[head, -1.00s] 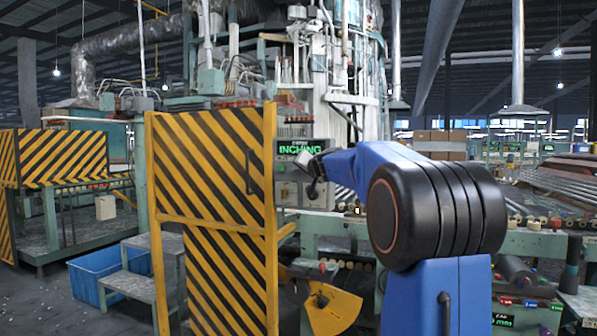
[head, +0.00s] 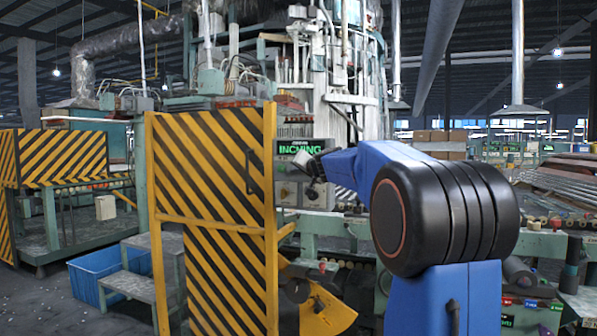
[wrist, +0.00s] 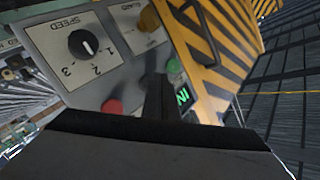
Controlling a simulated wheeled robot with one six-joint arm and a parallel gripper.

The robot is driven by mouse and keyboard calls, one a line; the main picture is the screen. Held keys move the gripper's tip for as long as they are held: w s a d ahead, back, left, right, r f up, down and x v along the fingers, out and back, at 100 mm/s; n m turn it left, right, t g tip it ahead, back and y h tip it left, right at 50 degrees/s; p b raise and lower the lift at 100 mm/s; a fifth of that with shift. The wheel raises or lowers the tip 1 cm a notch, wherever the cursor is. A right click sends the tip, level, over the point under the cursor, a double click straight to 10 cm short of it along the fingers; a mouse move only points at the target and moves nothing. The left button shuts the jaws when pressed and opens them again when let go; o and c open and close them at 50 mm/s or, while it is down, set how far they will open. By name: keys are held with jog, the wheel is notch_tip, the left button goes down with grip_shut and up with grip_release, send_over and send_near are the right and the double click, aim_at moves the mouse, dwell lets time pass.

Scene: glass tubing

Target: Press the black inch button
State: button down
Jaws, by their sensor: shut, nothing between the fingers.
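A grey control box (head: 290,193) stands below a green-lettered INCHING sign (head: 305,147) in the head view. In the wrist view its tilted panel (wrist: 128,72) shows a SPEED dial (wrist: 83,44), a red button (wrist: 112,107), a green button (wrist: 174,66) and an amber knob (wrist: 149,19). A green-lit label (wrist: 184,96) shows partly beside the fingers. My gripper (wrist: 159,82) is shut and empty, pointing at the panel between the red and green buttons. I cannot make out the black inch button; the dark fingers cover part of the panel. Contact with the panel cannot be told.
A yellow-and-black striped guard (head: 212,165) stands left of the control box and is close to the gripper in the wrist view. A conveyor (head: 345,230) with rollers runs below and right of it. Steps (head: 125,285) and a blue bin (head: 88,278) stand at left.

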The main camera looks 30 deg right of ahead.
jog(key=s+a, duration=0.1)
jog(key=a, duration=0.1)
jog(key=s+a, duration=0.2)
dwell(0.8)
dwell(0.5)
jog(key=s+a+f+n+g+y, duration=0.2)
jog(key=s+a+f+n+g, duration=0.1)
jog(key=s+a+f, duration=0.75)
jog(key=s+a+f+n+g+y, duration=0.3)
jog(key=s+a+f, duration=0.4)
jog(key=s+a, duration=0.5)
jog(key=s+f+n+g+h, duration=0.1)
jog(key=s+f+g, duration=0.1)
jog(key=s+f, duration=0.9)
jog(key=s+d+f+n+g+h, duration=0.1)
jog(key=s+f+g+h, duration=0.1)
jog(key=s+f, duration=0.8)
jog(key=s+g, duration=0.1)
jog(key=s, duration=0.5)
jog(key=shift+s+f+n, duration=0.35)
jog(key=shift+s+n, duration=0.05)
